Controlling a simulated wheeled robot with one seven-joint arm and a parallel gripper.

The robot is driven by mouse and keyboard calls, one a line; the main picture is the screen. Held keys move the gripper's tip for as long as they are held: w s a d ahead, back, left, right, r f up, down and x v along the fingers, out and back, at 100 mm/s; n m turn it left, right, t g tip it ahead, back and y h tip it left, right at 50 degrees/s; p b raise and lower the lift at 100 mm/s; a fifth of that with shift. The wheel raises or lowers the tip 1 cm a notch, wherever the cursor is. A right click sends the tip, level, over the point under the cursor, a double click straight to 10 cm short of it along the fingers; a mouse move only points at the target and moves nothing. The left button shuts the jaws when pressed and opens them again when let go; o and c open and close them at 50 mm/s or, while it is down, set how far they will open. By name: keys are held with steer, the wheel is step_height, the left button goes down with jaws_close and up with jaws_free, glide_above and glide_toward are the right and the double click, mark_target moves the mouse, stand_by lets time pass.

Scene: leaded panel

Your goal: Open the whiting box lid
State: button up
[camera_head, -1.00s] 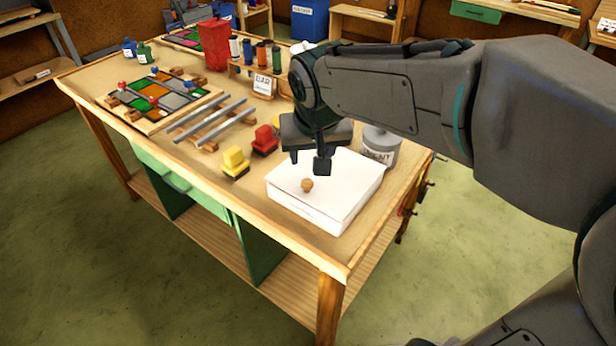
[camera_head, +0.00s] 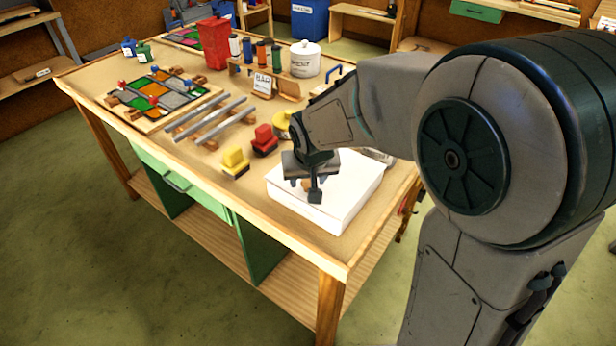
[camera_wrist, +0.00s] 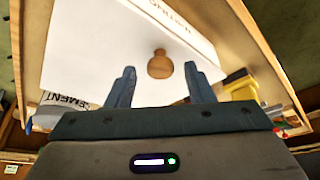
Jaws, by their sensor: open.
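The whiting box (camera_head: 335,208) is a white box at the near right corner of the bench, with its lid on. The lid's round wooden knob (camera_wrist: 160,64) shows in the wrist view, just beyond and between my fingertips. My gripper (camera_wrist: 163,78) is open, with one finger to each side of the knob's line. In the head view my gripper (camera_head: 308,190) is low over the lid and mostly hides the knob. I cannot tell whether the fingers touch the lid.
A yellow block (camera_head: 235,162) and a red block (camera_head: 265,140) stand left of the box. Grey lead strips (camera_head: 210,118) and a leaded panel (camera_head: 155,95) lie farther left. A white cement pot (camera_head: 305,60) and a red container (camera_head: 214,42) stand at the back.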

jaws_close()
steer(key=shift+w+r+p, duration=0.1)
steer(key=shift+r+p, duration=0.2)
stand_by(0.5)
